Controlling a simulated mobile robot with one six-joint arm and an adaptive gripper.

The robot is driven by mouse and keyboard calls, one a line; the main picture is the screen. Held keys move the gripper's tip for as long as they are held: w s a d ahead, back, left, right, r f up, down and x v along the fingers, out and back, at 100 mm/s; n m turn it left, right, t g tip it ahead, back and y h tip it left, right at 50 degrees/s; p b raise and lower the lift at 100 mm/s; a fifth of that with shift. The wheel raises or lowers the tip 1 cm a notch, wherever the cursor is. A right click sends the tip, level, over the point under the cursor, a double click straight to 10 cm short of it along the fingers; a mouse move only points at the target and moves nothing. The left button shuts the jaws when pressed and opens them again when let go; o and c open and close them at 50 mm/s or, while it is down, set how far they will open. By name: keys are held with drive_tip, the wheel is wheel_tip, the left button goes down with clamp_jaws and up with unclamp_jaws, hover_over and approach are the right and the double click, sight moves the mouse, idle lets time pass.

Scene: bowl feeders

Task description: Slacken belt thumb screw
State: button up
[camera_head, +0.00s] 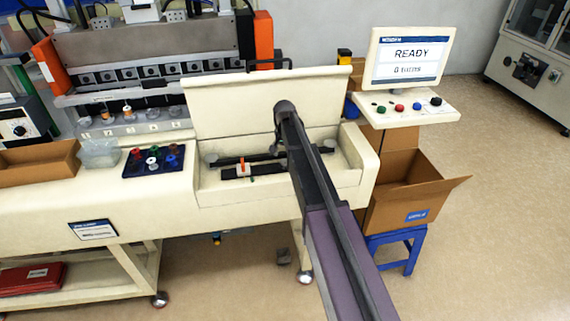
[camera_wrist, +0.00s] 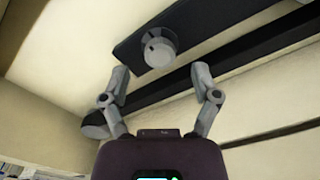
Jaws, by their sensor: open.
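In the wrist view a round grey thumb screw (camera_wrist: 160,47) sits on a dark bar (camera_wrist: 205,22) inside the cream housing. My gripper (camera_wrist: 160,80) is open, with one finger on each side and the screw a little beyond the fingertips, between their lines. Nothing is held. A dark belt-like strip (camera_wrist: 245,62) runs diagonally behind the fingers, and a dark round end (camera_wrist: 95,125) shows beside the left finger.
An orange-handled part (camera_head: 243,169) stands in the housing tray left of my arm. The raised lid and side walls bound the space. A monitor (camera_head: 405,57) reads READY above a button panel (camera_head: 408,107). Cardboard boxes (camera_head: 408,190) stand to the right.

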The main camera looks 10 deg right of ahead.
drive_tip(key=shift+f+b, duration=0.85)
drive_tip(key=shift+f, duration=0.35)
